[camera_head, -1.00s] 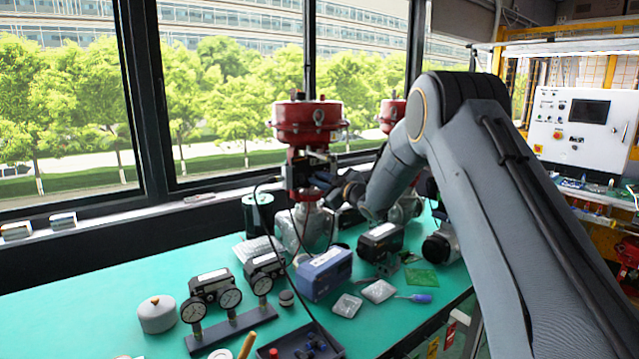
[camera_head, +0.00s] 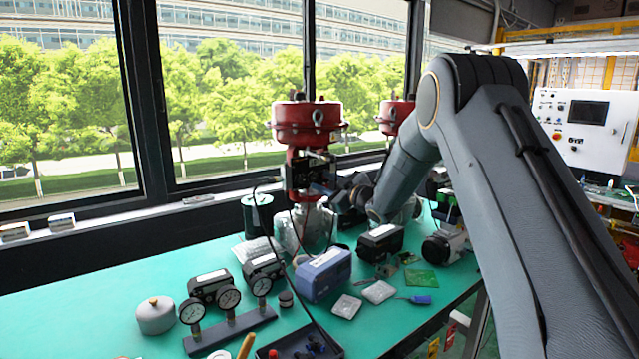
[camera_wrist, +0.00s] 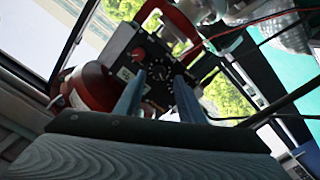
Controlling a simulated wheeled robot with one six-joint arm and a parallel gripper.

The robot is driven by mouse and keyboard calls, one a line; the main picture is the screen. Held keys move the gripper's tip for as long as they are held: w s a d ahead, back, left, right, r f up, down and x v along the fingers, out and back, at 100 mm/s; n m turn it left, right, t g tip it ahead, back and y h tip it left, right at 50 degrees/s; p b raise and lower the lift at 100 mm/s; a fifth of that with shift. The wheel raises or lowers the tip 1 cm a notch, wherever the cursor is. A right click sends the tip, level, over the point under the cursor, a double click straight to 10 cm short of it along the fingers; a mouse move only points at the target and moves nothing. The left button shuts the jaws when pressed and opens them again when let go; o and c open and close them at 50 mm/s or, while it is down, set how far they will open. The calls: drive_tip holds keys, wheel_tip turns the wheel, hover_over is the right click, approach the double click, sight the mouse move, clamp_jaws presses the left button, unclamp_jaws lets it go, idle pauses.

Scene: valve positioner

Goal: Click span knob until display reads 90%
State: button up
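The black valve positioner (camera_head: 310,170) sits below the red actuator (camera_head: 308,122) of the nearer valve. In the wrist view the positioner's dark face (camera_wrist: 152,62) is tilted, with a red round part (camera_wrist: 138,53) and a round dial or knob (camera_wrist: 158,74) on it. I cannot tell which part is the span knob, and no display reading is legible. My gripper (camera_wrist: 158,85) points at this face, its two fingers apart with nothing seen between them. Its contact with any knob cannot be told. In the head view my gripper (camera_head: 345,195) is small and dark beside the valve.
A blue box (camera_head: 323,275), gauges on a stand (camera_head: 230,310) and a dark tray (camera_head: 300,345) are on the green bench (camera_head: 90,300). A second valve with a red top (camera_head: 397,115) stands behind my arm. Thin cables hang near the positioner.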

drive_tip(key=shift+b+v, duration=0.35)
drive_tip(key=shift+v, duration=2)
drive_tip(key=s+d+f+m+g+h, duration=0.35)
drive_tip(key=s+d+f+h, duration=0.2)
drive_tip(key=s, duration=0.35)
drive_tip(key=s+d+f+m+g+h, duration=0.2)
drive_tip(key=s+d+f+m+h, duration=0.3)
drive_tip(key=s, duration=0.4)
drive_tip(key=s+f+m+g, duration=0.2)
drive_tip(key=s+f+g, duration=0.1)
drive_tip(key=s, duration=1.3)
drive_tip(key=s+d+f+m+g, duration=0.1)
drive_tip(key=s+f+m+g, duration=0.2)
drive_tip(key=s, duration=1.4)
drive_tip(key=f+g, duration=0.1)
drive_tip(key=g, duration=0.2)
drive_tip(key=shift+w+d+y, duration=0.1)
drive_tip(key=shift+d+y, duration=0.05)
drive_tip(key=shift+y, duration=0.1)
